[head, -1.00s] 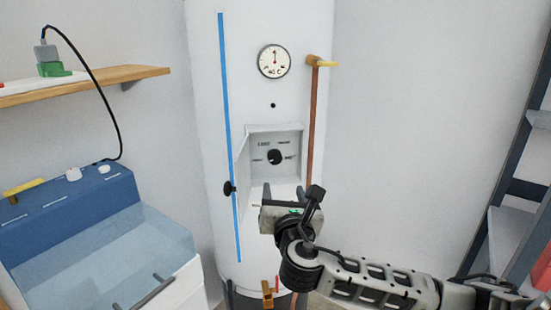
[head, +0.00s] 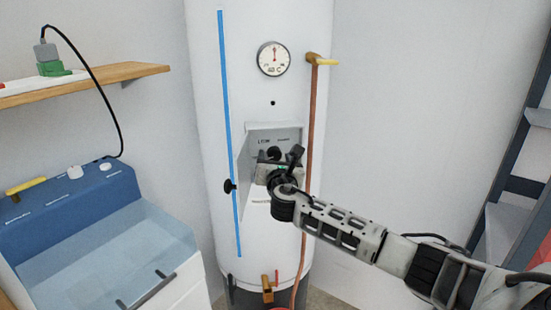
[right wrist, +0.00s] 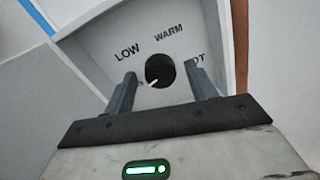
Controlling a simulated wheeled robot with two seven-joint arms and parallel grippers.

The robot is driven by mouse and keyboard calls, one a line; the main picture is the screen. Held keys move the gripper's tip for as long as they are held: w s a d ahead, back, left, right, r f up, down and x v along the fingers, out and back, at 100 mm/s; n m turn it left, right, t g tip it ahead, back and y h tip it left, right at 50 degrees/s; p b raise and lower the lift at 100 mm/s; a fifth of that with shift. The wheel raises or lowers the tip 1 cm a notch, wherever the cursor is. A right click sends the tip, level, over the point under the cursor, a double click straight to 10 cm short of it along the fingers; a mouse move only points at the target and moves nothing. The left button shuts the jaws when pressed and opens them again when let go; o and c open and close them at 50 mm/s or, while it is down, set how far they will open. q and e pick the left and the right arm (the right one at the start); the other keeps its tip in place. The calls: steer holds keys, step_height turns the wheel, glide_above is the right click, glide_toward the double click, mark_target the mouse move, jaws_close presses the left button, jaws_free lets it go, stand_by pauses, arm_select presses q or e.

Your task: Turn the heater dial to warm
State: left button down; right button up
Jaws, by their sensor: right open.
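The white heater tank (head: 258,100) stands against the wall in the head view, with a recessed dial panel on its front. The black round dial (right wrist: 160,71) sits in that panel, with LOW, WARM and a partly hidden HOT label around it. Its white pointer mark points to the lower left, below LOW. In the head view only the top of the dial (head: 274,152) shows above my gripper. My right gripper (right wrist: 160,82) is open, with one finger on each side of the dial. I cannot tell if the fingers touch it. My left gripper is not in view.
A temperature gauge (head: 274,59) is above the panel. A copper pipe (head: 313,130) runs down the right of the tank, and a blue strip (head: 229,120) with a black knob (head: 230,186) is on the left. A blue-topped washer (head: 75,200) stands left.

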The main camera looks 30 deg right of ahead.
steer(key=c, duration=1)
